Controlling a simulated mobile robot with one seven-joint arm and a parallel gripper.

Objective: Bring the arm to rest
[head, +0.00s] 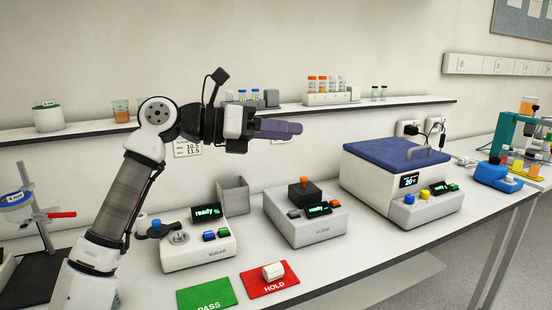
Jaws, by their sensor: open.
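My arm rises from the lower left of the head view and bends at an elbow in front of the shelf. My gripper (280,128) points to the right, raised well above the bench and just below the shelf's edge. Its fingers show edge-on as one purple-grey shape, with nothing visible held in them. It is clear of the devices on the bench below.
The shelf (420,104) behind my gripper bears vials, a rack and a white jar (47,118). Below on the bench stand several devices, including a blue-lidded bath (395,165). A white cap-like object (273,271) rests on the red HOLD mat (286,283), beside the green PASS mat (206,293).

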